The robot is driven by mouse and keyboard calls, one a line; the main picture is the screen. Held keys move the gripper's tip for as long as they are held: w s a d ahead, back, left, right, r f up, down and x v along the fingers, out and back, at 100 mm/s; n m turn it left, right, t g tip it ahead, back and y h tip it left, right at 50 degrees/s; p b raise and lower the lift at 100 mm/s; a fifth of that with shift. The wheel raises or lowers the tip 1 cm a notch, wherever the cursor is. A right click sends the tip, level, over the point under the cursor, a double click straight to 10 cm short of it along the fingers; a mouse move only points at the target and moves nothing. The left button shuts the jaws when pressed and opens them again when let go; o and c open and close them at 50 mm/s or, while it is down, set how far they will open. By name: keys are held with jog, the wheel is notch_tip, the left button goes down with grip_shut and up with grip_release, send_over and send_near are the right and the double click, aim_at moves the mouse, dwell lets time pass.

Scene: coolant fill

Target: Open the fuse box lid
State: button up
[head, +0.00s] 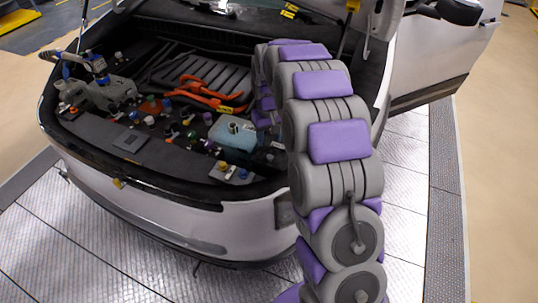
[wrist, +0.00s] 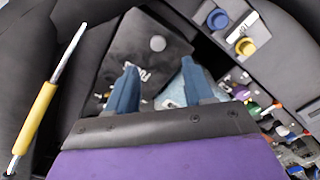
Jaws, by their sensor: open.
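A dark, flat-topped box (wrist: 150,28) with a round light knob and a small white label shows in the wrist view, ahead of my fingers. It looks like the fuse box with its lid down, though I cannot read the label surely. My gripper (wrist: 162,80) is open, its two blue fingers apart and pointing toward the box. Nothing is seen between the fingertips except the surface beyond; I cannot tell whether they touch it. In the head view my arm hides the gripper and the box.
A pale blue tank (head: 232,132) stands in the open bay, left of my arm. Orange cables (head: 210,93) and several coloured caps lie further left. A panel with blue and yellow caps (wrist: 245,46) is at the wrist view's upper right. A yellow-sleeved rod (wrist: 46,100) is at left.

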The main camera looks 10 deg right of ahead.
aim_at(270, 156)
jog(key=f+b, duration=0.1)
jog(key=f, duration=0.6)
jog(key=shift+d+f, duration=0.2)
jog(key=shift+a+f+b, duration=0.1)
jog(key=shift+f+b, duration=0.2)
jog(key=shift+f, duration=0.25)
jog(key=shift+c, duration=0.3)
grip_shut()
